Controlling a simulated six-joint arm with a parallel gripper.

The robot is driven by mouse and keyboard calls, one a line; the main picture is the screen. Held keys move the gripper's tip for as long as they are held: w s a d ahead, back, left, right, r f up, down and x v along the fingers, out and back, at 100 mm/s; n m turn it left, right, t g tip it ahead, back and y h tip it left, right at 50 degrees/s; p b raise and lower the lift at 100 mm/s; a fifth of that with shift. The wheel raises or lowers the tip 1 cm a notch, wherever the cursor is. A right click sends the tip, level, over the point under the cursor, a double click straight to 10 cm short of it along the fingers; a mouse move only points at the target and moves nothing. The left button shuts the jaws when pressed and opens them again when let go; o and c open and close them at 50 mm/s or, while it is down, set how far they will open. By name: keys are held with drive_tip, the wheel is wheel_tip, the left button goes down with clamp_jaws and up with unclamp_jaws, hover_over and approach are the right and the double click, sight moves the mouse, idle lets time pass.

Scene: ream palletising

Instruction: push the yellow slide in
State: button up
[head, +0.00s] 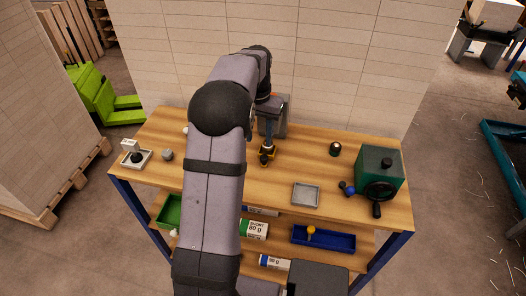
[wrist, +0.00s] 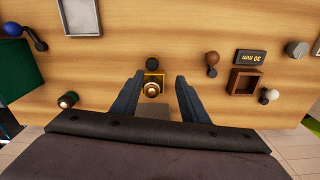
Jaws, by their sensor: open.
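The yellow slide (wrist: 161,80) shows in the wrist view as a small yellow square piece, with a brass-coloured round knob over its middle and a dark round knob at its table-side edge. In the head view the yellow piece (head: 271,152) is small and partly hidden by my gripper. My gripper (wrist: 159,77) is open, with one finger on each side of the yellow slide and a visible gap on both sides. In the head view my gripper (head: 268,147) points down at the back middle of the bench. Whether it touches the slide cannot be told.
A grey tray (head: 306,194) and a green box with a black handwheel (head: 378,192) stand to the right. In the wrist view, a brown knob (wrist: 212,58), wooden box (wrist: 245,82) and "30 mm" block (wrist: 251,57) lie right.

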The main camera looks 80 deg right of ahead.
drive_tip(key=w+a+r+h+b, duration=0.1)
drive_tip(key=w+b, duration=0.3)
drive_tip(key=m+g+h+b, duration=0.1)
drive_tip(key=g+h+b, duration=0.1)
approach(264, 157)
drive_tip(key=a+f, duration=0.1)
drive_tip(key=a, duration=0.1)
drive_tip(key=d+m, duration=0.1)
drive_tip(key=m, duration=0.2)
drive_tip(key=shift+d+r+h, duration=0.1)
drive_tip(key=shift+d+h, duration=0.2)
drive_tip(key=shift+d, duration=0.1)
drive_tip(key=shift+p+x, duration=1.1)
drive_tip(key=shift+x, duration=2.55)
drive_tip(key=shift+c, duration=0.5)
